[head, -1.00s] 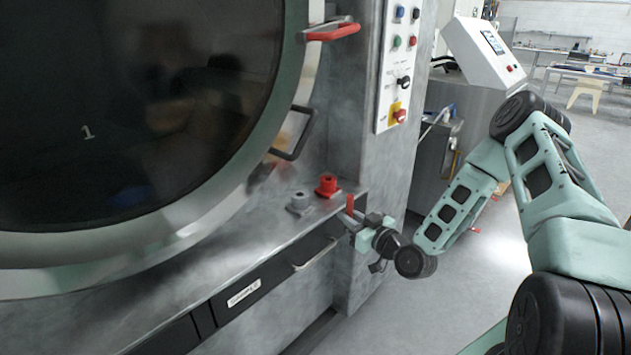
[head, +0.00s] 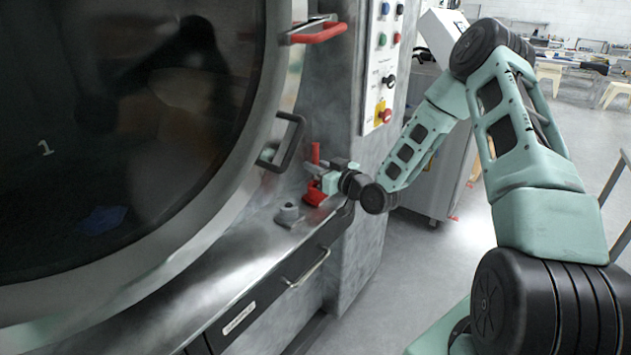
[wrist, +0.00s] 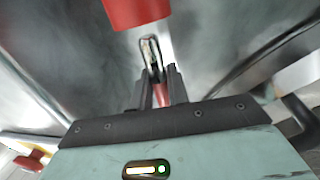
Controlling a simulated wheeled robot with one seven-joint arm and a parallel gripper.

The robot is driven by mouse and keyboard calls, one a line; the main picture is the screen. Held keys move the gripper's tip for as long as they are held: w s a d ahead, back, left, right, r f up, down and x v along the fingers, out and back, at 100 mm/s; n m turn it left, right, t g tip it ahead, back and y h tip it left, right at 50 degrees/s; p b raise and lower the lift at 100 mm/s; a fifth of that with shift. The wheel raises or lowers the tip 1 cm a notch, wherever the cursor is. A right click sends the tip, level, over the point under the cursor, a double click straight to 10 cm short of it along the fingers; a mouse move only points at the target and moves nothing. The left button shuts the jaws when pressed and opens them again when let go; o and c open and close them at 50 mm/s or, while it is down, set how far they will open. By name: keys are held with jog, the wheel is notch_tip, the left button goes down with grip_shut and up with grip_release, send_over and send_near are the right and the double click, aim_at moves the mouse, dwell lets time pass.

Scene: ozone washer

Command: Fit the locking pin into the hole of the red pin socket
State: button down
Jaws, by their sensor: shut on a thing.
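The locking pin, with its upright red upper part (head: 315,152), is held in my gripper (head: 313,169). My gripper is shut on the pin. The red pin socket (head: 314,196) sits on the metal ledge, directly below my gripper in the head view and partly hidden by it. The pin's lower end and the socket's hole are hidden, so I cannot tell whether they touch or line up.
A grey socket (head: 289,214) stands on the ledge left of the red one. The large round door with its dark handle (head: 284,143) is close on the left. A control panel (head: 384,65) rises behind my wrist. A drawer handle (head: 308,268) juts out below the ledge.

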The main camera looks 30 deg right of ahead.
jog(key=shift+f, duration=2.2)
jog(key=shift+f, duration=0.2)
jog(key=c, duration=1.4)
grip_release()
jog(key=shift+o, duration=0.2)
jog(key=shift+r, duration=0.1)
jog(key=shift+s+r, duration=0.1)
jog(key=shift+r, duration=0.05)
jog(key=s+d+b, duration=0.2)
jog(key=s, duration=0.9)
jog(key=shift+s+d, duration=0.15)
jog(key=shift+s, duration=0.2)
